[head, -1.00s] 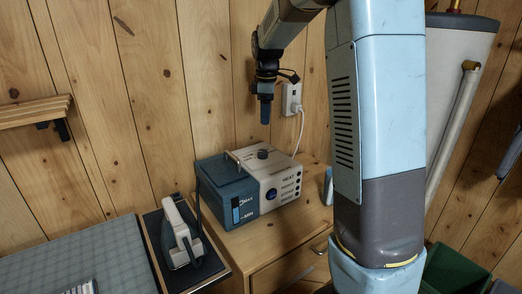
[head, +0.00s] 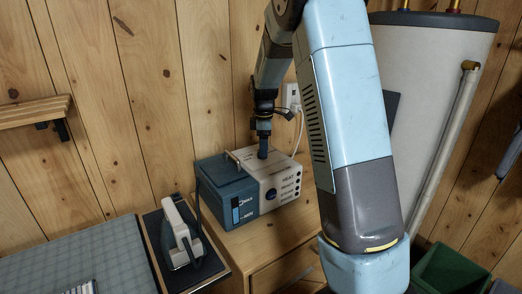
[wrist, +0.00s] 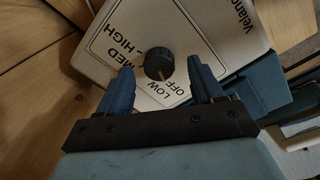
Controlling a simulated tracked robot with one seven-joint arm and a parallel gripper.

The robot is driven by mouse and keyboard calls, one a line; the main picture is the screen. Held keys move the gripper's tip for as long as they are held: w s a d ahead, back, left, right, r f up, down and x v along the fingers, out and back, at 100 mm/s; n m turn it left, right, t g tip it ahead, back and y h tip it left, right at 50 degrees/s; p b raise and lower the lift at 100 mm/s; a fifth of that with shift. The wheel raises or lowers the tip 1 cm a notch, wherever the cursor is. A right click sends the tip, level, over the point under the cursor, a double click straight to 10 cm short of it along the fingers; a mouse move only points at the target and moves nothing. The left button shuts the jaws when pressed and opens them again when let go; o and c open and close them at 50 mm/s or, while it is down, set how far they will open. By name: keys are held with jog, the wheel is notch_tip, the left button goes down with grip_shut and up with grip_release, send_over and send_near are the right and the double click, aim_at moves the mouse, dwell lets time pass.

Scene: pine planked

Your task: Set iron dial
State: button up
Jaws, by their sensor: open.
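The iron station is a blue and white box (head: 240,205) on a wooden cabinet. Its round dark dial (wrist: 159,65) sits on the white top panel, with OFF, LOW, MED and HIGH printed around it. The dial's pointer mark faces the OFF and LOW side, but I cannot tell exactly which. My gripper (head: 263,153) points down over the top of the box and hides the dial in the head view. In the wrist view my gripper (wrist: 160,68) is open, one blue finger on each side of the dial, with visible gaps. The iron (head: 180,235) stands left of the box.
The iron rests on a dark-edged board (head: 157,240) beside a gridded grey mat (head: 85,262). A wall outlet (head: 292,97) with a white cord is behind the box. A white tank (head: 435,90) and a green bin (head: 450,272) are at right.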

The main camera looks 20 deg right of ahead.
jog(key=shift+f, duration=1.05)
jog(key=shift+c, duration=0.2)
